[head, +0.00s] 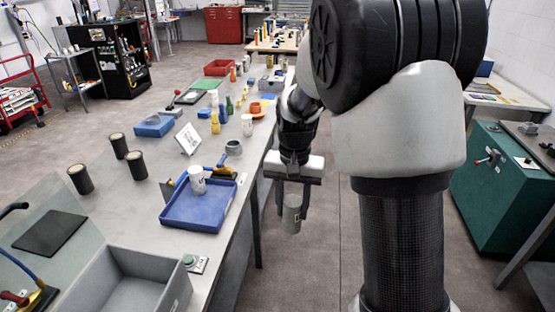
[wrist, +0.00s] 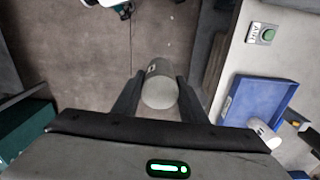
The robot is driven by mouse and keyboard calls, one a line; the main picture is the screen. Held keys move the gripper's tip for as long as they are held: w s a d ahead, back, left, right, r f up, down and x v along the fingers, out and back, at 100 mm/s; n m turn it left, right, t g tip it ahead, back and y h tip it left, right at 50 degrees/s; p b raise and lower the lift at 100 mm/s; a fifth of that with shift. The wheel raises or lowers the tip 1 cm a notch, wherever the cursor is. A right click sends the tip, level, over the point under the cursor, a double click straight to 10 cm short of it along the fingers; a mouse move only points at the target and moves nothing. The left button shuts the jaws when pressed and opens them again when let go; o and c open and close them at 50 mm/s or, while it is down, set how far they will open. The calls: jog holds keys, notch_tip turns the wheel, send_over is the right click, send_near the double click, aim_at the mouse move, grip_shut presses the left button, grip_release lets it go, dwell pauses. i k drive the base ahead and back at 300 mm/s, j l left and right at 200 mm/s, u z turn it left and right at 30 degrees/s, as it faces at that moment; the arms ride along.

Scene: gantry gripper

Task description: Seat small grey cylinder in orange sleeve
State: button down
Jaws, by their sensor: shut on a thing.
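My gripper (head: 291,207) is shut on a grey cylinder (head: 291,222) and holds it upright in the air over the floor, just right of the long bench. The cylinder has a small dark mark on its side. The wrist view shows the cylinder (wrist: 159,84) between the two dark fingers. A low, round orange piece (head: 257,110) stands farther back on the bench, near its right edge. A taller orange piece (head: 233,74) stands beyond it. Both are too small for me to tell which is the sleeve or whether either is hollow. My gripper is well short of both.
A blue tray (head: 183,217) with a white cylinder (head: 197,180) at its back lies on the near bench. A grey ring-like piece (head: 233,147), a white cylinder (head: 247,125) and several coloured pieces stand beyond. A grey bin (head: 176,290) is in front. Open floor lies right of the bench.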

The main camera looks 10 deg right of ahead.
aim_at(256, 112)
jog(key=k+u, duration=0.1)
jog(key=k, duration=0.5)
jog(key=k+j, duration=0.1)
jog(key=k, duration=0.5)
jog(key=u, duration=1.4)
jog(key=i+l+u, duration=0.1)
jog(key=l, duration=0.3)
jog(key=i+l+u, duration=0.15)
jog(key=l, duration=0.2)
jog(key=i+l, duration=0.1)
jog(key=l, duration=0.35)
jog(key=i+l, duration=0.15)
jog(key=l, duration=0.3)
jog(key=i+l, duration=0.1)
jog(key=l, duration=0.35)
jog(key=i+l, duration=0.1)
jog(key=l, duration=0.35)
jog(key=i+l, duration=0.1)
jog(key=l, duration=0.35)
jog(key=i+l, duration=0.15)
jog(key=l, duration=0.3)
jog(key=i+l, duration=0.1)
jog(key=l, duration=0.35)
jog(key=i+l, duration=0.1)
jog(key=l, duration=0.35)
